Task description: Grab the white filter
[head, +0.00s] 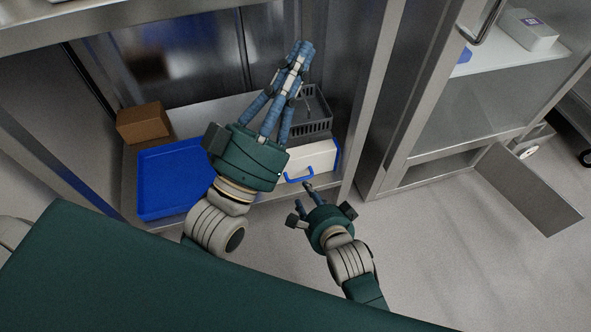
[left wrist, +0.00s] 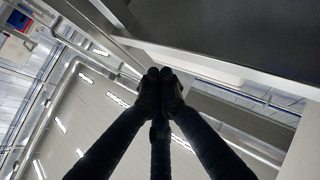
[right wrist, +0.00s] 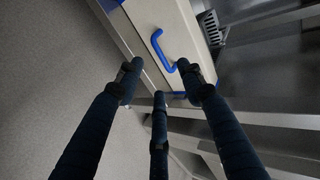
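A white box with a blue handle, which looks like the white filter (head: 318,156), sits on the low cabinet shelf in the head view. Its blue handle (head: 299,178) faces the front. Part of the box is hidden behind my left gripper. The box (right wrist: 180,22) and handle (right wrist: 160,48) also show in the right wrist view. My right gripper (head: 312,192) is open and empty in front of the handle. Its fingers are spread around the handle's near side in the right wrist view (right wrist: 158,78). My left gripper (head: 300,55) is shut and empty, raised above the shelf.
A blue tray (head: 150,203) and a brown box (head: 145,123) are on the shelf's left side. A grey basket (head: 318,127) stands behind the white box. A metal post (head: 370,110) bounds the shelf on the right.

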